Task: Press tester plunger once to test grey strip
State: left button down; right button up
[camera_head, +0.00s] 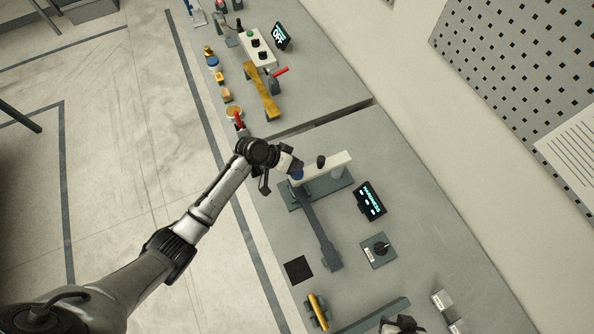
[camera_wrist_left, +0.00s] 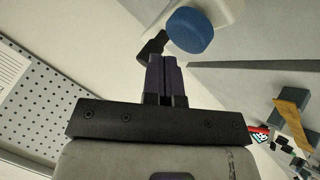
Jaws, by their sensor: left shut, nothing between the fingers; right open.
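The tester has a white beam (camera_head: 330,168) over a dark green base, with a black knob on top. A blue round cap (camera_head: 297,175) sits at the beam's near end, partly hidden by my left gripper (camera_head: 294,166); it shows large in the left wrist view (camera_wrist_left: 190,31). My left gripper (camera_wrist_left: 165,75) is shut and empty, its fingertips just beside the cap; I cannot tell whether they touch. The grey strip (camera_head: 317,228) runs from under the beam's end toward the lower right. My right gripper (camera_head: 401,325) shows only partly at the bottom edge and looks open.
A lit display (camera_head: 370,200) and a knob panel (camera_head: 378,250) stand right of the strip. A black pad (camera_head: 298,270) and a gold cylinder (camera_head: 318,311) lie near the front edge. A yellow strip (camera_head: 263,93) and a control box (camera_head: 257,48) are on the far bench.

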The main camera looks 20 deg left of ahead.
pick_arm(q)
jog(key=shift+f, duration=0.2)
jog(key=shift+f, duration=0.2)
jog(key=shift+f+b, duration=0.35)
jog(key=shift+b, duration=0.05)
dwell(0.5)
jog(key=shift+f+b, duration=0.35)
jog(key=shift+f, duration=0.15)
dwell(0.5)
jog(key=shift+r, duration=0.2)
jog(key=shift+r+p, duration=0.4)
jog(key=shift+p, duration=0.2)
jog(key=shift+r+p, duration=0.55)
jog(key=shift+r, duration=0.1)
